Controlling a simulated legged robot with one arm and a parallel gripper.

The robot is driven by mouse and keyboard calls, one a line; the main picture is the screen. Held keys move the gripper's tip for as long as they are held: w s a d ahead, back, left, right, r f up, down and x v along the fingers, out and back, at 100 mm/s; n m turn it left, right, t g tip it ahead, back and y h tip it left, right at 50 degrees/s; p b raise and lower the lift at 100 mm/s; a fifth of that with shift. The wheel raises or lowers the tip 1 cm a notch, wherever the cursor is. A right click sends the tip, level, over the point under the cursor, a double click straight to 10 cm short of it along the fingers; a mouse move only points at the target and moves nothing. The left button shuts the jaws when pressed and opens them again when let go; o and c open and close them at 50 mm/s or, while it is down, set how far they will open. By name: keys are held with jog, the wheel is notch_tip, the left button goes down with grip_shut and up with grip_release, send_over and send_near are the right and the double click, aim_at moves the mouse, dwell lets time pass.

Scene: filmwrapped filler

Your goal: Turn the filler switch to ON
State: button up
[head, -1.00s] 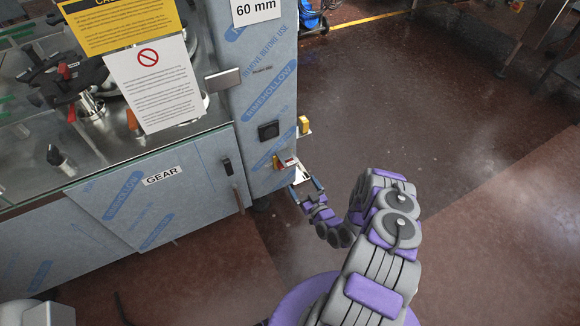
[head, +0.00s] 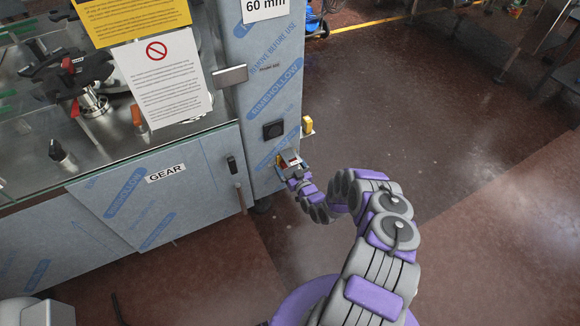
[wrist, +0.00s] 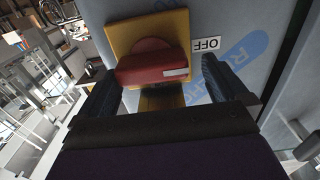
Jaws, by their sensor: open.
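The filler switch is a red rotary handle (wrist: 152,66) on a yellow square plate (wrist: 178,24), large in the wrist view. A white label reading OFF (wrist: 206,44) is on the panel beside the plate. My gripper (wrist: 165,82) is open, with one dark finger on each side of the red handle. I cannot tell whether the fingers touch it. In the head view my gripper (head: 290,168) is at the lower part of the film-wrapped cabinet (head: 272,85), and it hides most of the switch.
A black square fitting (head: 273,130) is on the cabinet above the switch, and a yellow box (head: 307,125) sticks out at its right edge. The GEAR door (head: 160,200) with a handle is to the left. Open floor (head: 400,110) lies to the right.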

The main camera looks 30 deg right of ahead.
jog(key=shift+d+f, duration=0.1)
jog(key=shift+d, duration=0.5)
jog(key=c, duration=0.6)
jog(key=shift+a, duration=0.2)
jog(key=shift+c, duration=1.4)
